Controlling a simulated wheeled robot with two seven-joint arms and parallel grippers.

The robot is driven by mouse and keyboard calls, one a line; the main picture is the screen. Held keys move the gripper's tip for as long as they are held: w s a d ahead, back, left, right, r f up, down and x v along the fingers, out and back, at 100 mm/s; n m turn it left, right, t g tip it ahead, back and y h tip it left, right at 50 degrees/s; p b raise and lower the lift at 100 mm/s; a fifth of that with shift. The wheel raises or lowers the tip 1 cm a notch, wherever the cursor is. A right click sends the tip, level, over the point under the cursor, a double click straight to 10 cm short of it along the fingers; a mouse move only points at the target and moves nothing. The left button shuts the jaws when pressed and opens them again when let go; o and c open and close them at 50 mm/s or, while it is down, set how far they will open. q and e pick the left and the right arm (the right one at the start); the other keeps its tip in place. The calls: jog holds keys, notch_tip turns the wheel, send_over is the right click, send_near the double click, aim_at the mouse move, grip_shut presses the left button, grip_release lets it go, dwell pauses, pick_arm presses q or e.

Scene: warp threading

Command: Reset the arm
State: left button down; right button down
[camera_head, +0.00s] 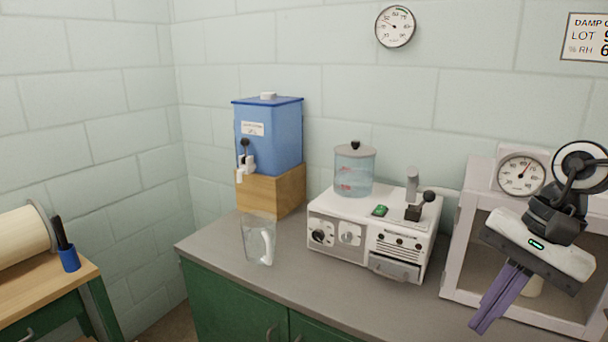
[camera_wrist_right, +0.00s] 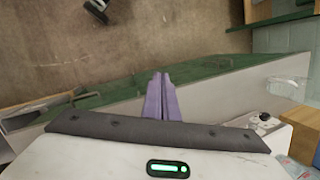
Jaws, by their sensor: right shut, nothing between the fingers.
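My right gripper (camera_head: 480,328) hangs at the right of the head view, in front of the white cabinet. Its purple fingers are shut together with nothing between them, pointing down and to the left. In the right wrist view the same shut fingers (camera_wrist_right: 161,76) lie over the green cabinet edge and the floor. My left gripper is in neither view.
A grey counter (camera_head: 220,240) on green cupboards holds a clear pitcher (camera_head: 258,240), a blue tank (camera_head: 268,135) on a wooden block (camera_head: 272,192), and a white machine (camera_head: 370,232). A white-framed cabinet (camera_head: 450,245) stands right. A wooden table (camera_head: 75,287) is left.

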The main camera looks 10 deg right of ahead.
notch_tip(320, 180, down, 21)
jog(key=n+t+y, duration=0.2)
jog(key=n+t, duration=1.1)
jog(key=n, duration=2.3)
jog(key=s+a+f+m+g+h, duration=0.1)
jog(key=s+a+f+m+g, duration=0.1)
jog(key=s+a+f+m, duration=0.4)
jog(key=s+a+f+m+g+h, duration=0.2)
jog(key=s+a+f+m, duration=0.5)
jog(key=m, duration=0.9)
jog(key=a+f+g, duration=0.1)
jog(key=a+f, duration=0.2)
jog(key=f, duration=0.2)
